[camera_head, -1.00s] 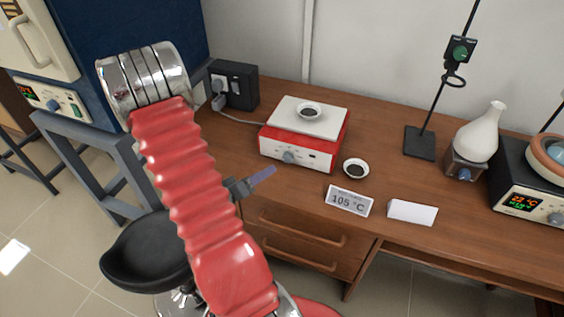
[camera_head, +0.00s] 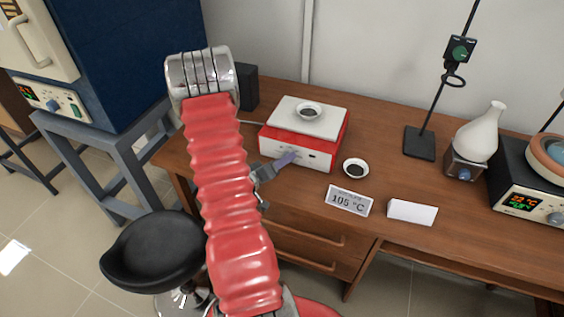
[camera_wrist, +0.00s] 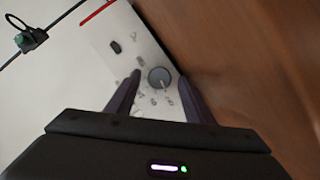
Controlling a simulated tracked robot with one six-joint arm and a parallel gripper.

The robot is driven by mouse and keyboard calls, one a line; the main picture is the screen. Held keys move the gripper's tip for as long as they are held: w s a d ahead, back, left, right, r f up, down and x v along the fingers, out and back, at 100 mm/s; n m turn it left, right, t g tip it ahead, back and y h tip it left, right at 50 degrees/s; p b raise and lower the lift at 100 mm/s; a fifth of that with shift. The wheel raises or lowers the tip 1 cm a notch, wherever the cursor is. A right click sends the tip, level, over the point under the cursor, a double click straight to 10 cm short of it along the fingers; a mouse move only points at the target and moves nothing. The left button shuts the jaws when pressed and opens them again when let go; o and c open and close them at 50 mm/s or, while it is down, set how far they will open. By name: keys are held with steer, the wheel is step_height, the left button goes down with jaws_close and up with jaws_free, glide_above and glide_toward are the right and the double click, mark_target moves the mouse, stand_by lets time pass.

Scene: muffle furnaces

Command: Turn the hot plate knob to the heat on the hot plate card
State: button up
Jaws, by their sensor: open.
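The hot plate (camera_head: 301,132), red and white with a pale top, stands on the wooden desk; a small dish of dark material sits on it. Its round grey knob (camera_wrist: 159,78) shows in the wrist view on the white front panel, with small marks around it. My gripper (camera_head: 290,158) is in front of that panel and covers the knob in the head view. In the wrist view my open fingers (camera_wrist: 157,85) lie on either side of the knob; I cannot tell whether they touch it. The hot plate card (camera_head: 348,201) reads 105 °C.
A second small dish (camera_head: 355,168) stands right of the hot plate. A blank white folded card (camera_head: 412,212) lies farther right. A stand (camera_head: 420,142), a white flask (camera_head: 479,135) and another heater (camera_head: 527,200) stand at the right. A black stool (camera_head: 152,250) is below left.

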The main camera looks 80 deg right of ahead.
steer(key=shift+d, duration=0.1)
steer(key=shift+c, duration=0.2)
steer(key=c, duration=0.9)
steer(key=shift+a, duration=0.25)
steer(key=shift+c, duration=0.5)
steer(key=shift+d, duration=0.15)
